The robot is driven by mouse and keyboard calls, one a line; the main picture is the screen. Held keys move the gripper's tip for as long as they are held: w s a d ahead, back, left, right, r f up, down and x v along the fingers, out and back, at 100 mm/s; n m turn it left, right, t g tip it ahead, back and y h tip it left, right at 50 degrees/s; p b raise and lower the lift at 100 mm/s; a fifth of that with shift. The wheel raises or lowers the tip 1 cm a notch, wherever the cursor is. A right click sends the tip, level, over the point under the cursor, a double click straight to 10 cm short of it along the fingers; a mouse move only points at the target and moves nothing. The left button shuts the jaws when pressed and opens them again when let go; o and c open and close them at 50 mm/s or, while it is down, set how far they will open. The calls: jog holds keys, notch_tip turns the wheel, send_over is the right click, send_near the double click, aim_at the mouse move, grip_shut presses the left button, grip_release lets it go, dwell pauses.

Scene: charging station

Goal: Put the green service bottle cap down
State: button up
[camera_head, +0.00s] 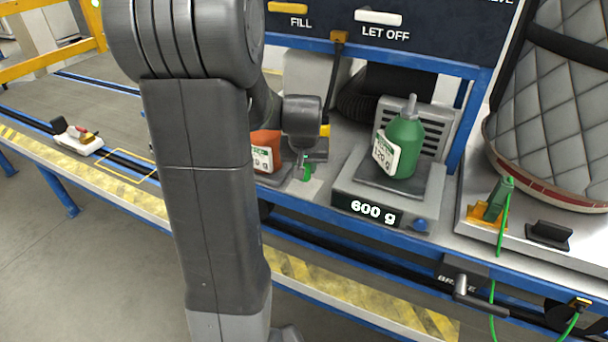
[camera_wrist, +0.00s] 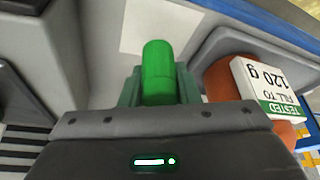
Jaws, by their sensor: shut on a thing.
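My gripper (camera_head: 308,160) is shut on the green service bottle cap (camera_wrist: 158,62), which stands up between the two fingers in the wrist view. In the head view the cap (camera_head: 307,174) shows as a small green piece below the gripper, over or at a pale patch of the bench; I cannot tell whether it touches. A white square (camera_wrist: 150,25) lies just beyond the cap in the wrist view. The green bottle (camera_head: 406,146) stands upright on the scale (camera_head: 345,184), with a grey nozzle on top.
An orange bottle (camera_head: 264,146) with a 120 g label stands close left of the gripper, partly hidden by my arm. The scale reads 600 g. A green clamp with a cable (camera_head: 497,196) and a quilted grey object (camera_head: 555,110) are at the right.

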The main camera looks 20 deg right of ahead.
jog(key=shift+f, duration=1.25)
jog(key=shift+f+b, duration=0.2)
jog(key=shift+b, duration=0.1)
jog(key=o, duration=1)
jog(key=shift+c, duration=0.2)
jog(key=shift+r, duration=0.1)
jog(key=shift+r+p, duration=0.3)
jog(key=shift+r, duration=0.25)
jog(key=p+v, duration=0.1)
jog(key=v, duration=1)
